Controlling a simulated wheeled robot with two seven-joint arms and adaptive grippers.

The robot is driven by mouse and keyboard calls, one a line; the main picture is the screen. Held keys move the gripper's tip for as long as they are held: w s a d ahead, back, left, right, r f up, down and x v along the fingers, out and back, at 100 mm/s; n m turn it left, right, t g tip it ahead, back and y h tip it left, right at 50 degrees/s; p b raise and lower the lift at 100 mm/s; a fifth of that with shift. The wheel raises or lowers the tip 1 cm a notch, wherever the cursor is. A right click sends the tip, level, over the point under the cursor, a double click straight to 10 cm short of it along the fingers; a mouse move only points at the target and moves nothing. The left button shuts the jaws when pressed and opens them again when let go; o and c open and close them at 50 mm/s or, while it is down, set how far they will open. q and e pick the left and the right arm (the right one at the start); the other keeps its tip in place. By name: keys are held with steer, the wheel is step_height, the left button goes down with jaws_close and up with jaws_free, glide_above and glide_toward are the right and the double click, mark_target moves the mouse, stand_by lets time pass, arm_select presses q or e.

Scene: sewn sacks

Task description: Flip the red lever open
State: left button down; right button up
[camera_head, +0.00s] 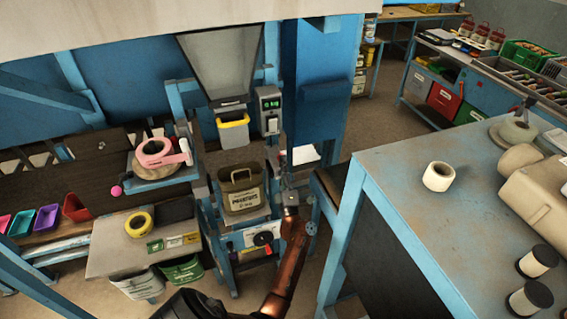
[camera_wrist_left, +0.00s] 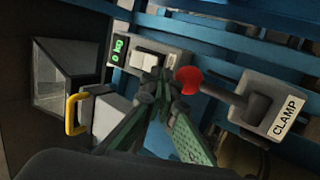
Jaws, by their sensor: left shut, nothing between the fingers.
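The red lever's ball knob (camera_wrist_left: 188,80) shows in the left wrist view, on a dark shaft running right to a grey block labelled CLAMP (camera_wrist_left: 275,105). My left gripper (camera_wrist_left: 160,84) is shut and empty, its tips just left of the knob in the picture; I cannot tell whether they touch it. In the head view the left gripper (camera_head: 290,190) is beside the sack station, right of a brown sack (camera_head: 242,196). I cannot make out the lever there. My right gripper is not in view.
A blue-framed table (camera_head: 410,190) with rolls is close on the right. Blue frame bars surround the station. A yellow handle (camera_wrist_left: 75,114) shows in the wrist view.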

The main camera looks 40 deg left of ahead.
arm_select(q)
step_height(320, 180, up, 10)
stand_by(0.6)
stand_by(0.4)
